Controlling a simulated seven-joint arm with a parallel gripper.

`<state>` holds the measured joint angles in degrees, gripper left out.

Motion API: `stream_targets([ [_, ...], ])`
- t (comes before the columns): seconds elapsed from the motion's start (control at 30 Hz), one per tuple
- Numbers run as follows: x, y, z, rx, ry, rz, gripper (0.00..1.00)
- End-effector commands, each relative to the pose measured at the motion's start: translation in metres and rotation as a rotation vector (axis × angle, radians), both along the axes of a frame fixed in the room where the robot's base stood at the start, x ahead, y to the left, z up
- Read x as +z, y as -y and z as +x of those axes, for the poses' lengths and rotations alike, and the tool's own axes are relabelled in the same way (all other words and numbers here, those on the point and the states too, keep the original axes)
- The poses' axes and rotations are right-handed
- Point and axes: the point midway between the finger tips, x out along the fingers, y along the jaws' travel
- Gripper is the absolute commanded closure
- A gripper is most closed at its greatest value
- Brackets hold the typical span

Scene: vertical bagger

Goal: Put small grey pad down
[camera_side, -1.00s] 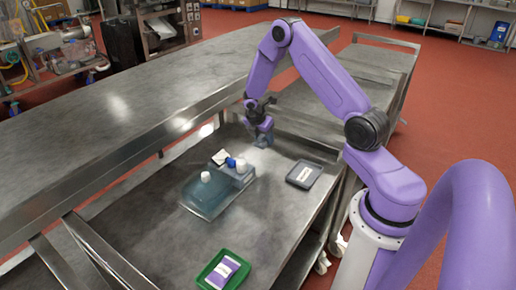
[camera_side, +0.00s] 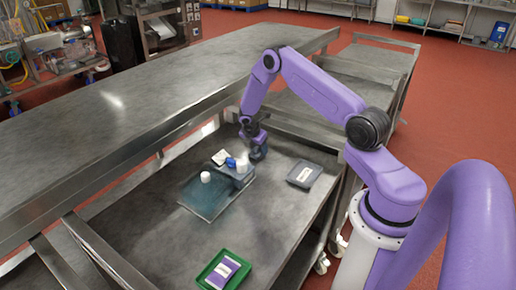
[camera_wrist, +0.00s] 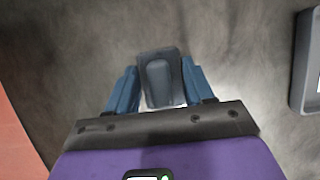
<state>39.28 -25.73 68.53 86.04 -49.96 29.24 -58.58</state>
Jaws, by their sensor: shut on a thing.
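My gripper (camera_side: 258,152) hangs low over the steel table, just beyond the blue-grey tray. In the side view the pad is too small and dark to tell apart from the fingers. I cannot tell whether it touches the table.
A green tray (camera_side: 207,273) is at the front. Bare table (camera_side: 262,215) lies between.

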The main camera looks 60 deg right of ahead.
Motion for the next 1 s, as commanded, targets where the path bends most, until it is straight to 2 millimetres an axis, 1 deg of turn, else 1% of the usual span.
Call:
stream_targets([
  [0.2, -0.003, 0.0, 0.0, 0.001, 0.0, 0.0, 0.86],
  [0.23, -0.003, 0.0, 0.0, 0.0, 0.0, 0.0, 0.41],
  [0.3, -0.003, 0.0, 0.0, 0.0, 0.0, 0.0, 0.22],
  [0.57, -0.003, 0.0, 0.0, 0.0, 0.0, 0.0, 0.22],
  [0.67, 0.0, 0.0, 0.0, -0.001, 0.0, 0.0, 0.22],
  [0.77, 0.008, -0.003, 0.001, 0.0, 0.002, 0.0, 0.22],
  [0.83, 0.017, -0.007, 0.001, 0.0, 0.002, 0.0, 0.22],
  [1.0, 0.046, -0.019, 0.001, 0.001, 0.003, -0.001, 0.22],
])
